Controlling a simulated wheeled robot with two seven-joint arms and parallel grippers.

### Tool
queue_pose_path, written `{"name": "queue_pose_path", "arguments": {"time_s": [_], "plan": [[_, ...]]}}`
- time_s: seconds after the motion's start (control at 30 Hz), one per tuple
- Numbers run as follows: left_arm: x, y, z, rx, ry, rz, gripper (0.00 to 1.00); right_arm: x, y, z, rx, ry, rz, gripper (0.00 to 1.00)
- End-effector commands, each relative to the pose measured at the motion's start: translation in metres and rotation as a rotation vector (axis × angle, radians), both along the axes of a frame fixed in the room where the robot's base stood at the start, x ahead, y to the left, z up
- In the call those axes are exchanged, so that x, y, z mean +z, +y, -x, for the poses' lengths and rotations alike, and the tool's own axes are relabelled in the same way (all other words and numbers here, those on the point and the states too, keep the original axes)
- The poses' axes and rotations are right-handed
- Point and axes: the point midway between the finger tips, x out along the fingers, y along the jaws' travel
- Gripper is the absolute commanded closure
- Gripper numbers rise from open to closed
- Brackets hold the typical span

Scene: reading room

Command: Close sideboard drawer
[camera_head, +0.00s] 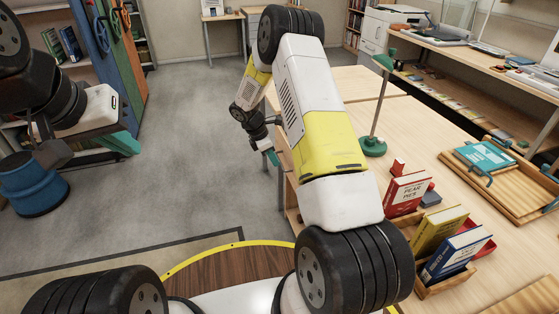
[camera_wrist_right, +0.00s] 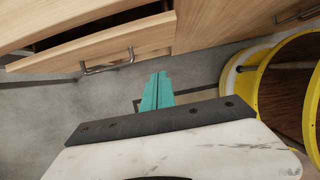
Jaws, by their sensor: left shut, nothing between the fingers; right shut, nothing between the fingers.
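The wooden sideboard shows in the head view, mostly behind my right arm. In the right wrist view, one drawer (camera_wrist_right: 60,55) with a metal bar handle (camera_wrist_right: 108,62) stands pulled out, with a dark gap behind its front. A neighbouring front (camera_wrist_right: 220,22) with its own handle (camera_wrist_right: 297,17) shows to its right. My right gripper (camera_head: 273,158) is low beside the sideboard. Its teal fingers (camera_wrist_right: 160,88) are shut and empty, below and right of the drawer handle, apart from it in the picture. My left gripper (camera_head: 124,144) is shut and empty at far left, away from the sideboard.
The wooden top (camera_head: 440,185) bears a green lamp base (camera_head: 373,146), a red book (camera_head: 407,194), a yellow book (camera_head: 437,231), a blue book (camera_head: 455,253) and a tray (camera_head: 538,183). A blue bin (camera_head: 32,185) stands at left. The grey floor (camera_head: 200,150) between is clear.

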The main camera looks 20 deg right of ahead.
Motion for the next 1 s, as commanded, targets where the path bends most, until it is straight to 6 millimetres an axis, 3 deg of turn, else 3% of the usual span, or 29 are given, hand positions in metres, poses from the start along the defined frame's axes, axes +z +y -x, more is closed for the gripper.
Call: {"name": "queue_pose_path", "arguments": {"time_s": [0.27,0.6,0.8,1.0], "plan": [[0.000,0.001,0.003,0.001,0.000,0.000,1.00,-0.032,-0.011,0.000,0.008,0.009,0.003,1.00],[0.000,0.001,0.002,0.002,-0.001,0.000,1.00,-0.099,-0.038,-0.001,0.006,0.007,0.002,1.00],[0.000,0.001,0.002,0.002,-0.001,0.000,1.00,-0.096,-0.067,-0.003,0.004,0.004,0.002,1.00],[0.000,0.001,0.002,0.002,-0.001,0.000,1.00,-0.096,-0.077,-0.003,0.006,0.003,0.002,1.00]]}}
